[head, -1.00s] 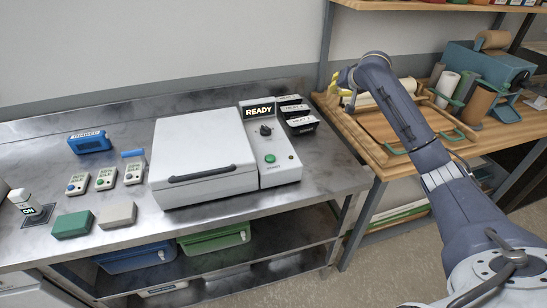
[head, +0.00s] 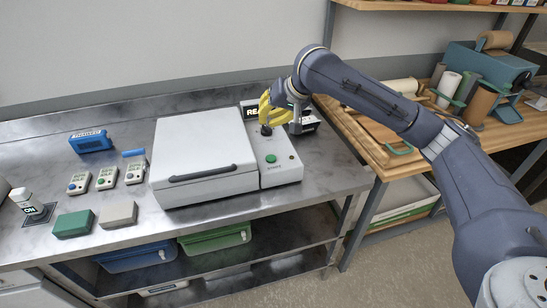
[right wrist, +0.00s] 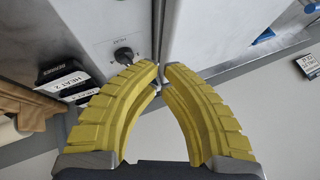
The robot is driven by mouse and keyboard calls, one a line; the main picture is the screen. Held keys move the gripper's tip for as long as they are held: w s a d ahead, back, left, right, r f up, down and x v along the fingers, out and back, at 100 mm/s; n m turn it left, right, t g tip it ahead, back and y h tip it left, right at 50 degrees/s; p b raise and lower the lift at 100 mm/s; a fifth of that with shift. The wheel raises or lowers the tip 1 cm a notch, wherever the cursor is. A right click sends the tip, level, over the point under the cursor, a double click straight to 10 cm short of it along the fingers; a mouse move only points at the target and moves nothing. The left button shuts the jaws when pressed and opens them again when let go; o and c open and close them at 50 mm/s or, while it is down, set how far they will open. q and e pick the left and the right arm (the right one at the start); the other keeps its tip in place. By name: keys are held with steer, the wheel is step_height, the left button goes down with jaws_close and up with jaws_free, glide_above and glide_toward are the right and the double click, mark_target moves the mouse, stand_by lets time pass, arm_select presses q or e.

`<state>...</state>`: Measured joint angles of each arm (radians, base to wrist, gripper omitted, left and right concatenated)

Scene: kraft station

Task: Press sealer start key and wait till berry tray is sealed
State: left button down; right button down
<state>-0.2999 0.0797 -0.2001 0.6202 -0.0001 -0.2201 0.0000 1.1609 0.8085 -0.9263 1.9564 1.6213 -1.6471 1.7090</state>
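The sealer (head: 204,150) is a white box with its lid down and a dark handle along the front. Its control panel has a round green start key (head: 271,158), uncovered, with a small lamp to the right. The panel's display (head: 250,113) is partly hidden by my right gripper (head: 266,121); only its first letters show. The gripper's yellow fingers are above the panel, behind the key, near the dark knob (right wrist: 123,55). In the right wrist view the fingertips (right wrist: 163,67) are nearly together with nothing between them. No berry tray is visible. My left gripper is out of view.
Black labelled blocks (right wrist: 62,82) sit beside the panel. A wooden bench (head: 480,140) stands to the right.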

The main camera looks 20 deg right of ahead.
mark_target(267, 156)
steer(key=shift+s+a+f, duration=0.2)
steer(key=shift+s+a, duration=0.25)
steer(key=shift+s, duration=0.1)
steer(key=shift+f, duration=0.15)
steer(key=shift+f, duration=4.2)
steer(key=shift+f, duration=0.25)
steer(key=shift+f, duration=0.2)
steer(key=shift+f, duration=0.5)
steer(key=shift+r, duration=0.9)
